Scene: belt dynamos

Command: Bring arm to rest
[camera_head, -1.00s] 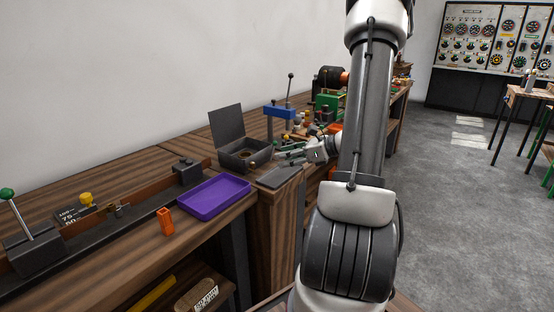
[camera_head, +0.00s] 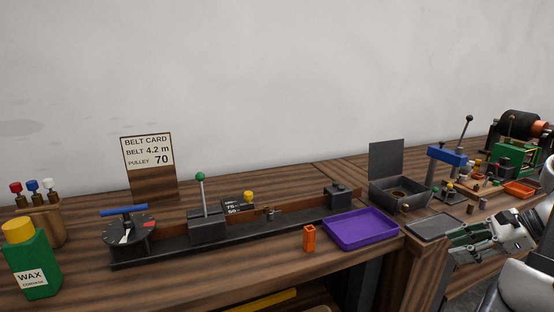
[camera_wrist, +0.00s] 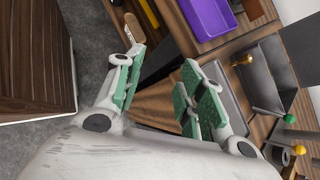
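My gripper (camera_head: 456,244) shows at the lower right of the head view, in front of the bench's front edge and beside the dark flat plate (camera_head: 434,226). In the wrist view my gripper (camera_wrist: 162,68) has its two green-padded fingers spread apart, with nothing between them. Part of my arm shows at the right edge of the head view.
A purple tray (camera_head: 361,230) and an orange block (camera_head: 310,238) sit on the bench near its front edge. An open grey box (camera_head: 399,194) stands behind the plate. A blue press (camera_head: 447,155) and green machine (camera_head: 515,159) stand farther right. A wax bottle (camera_head: 32,262) is at left.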

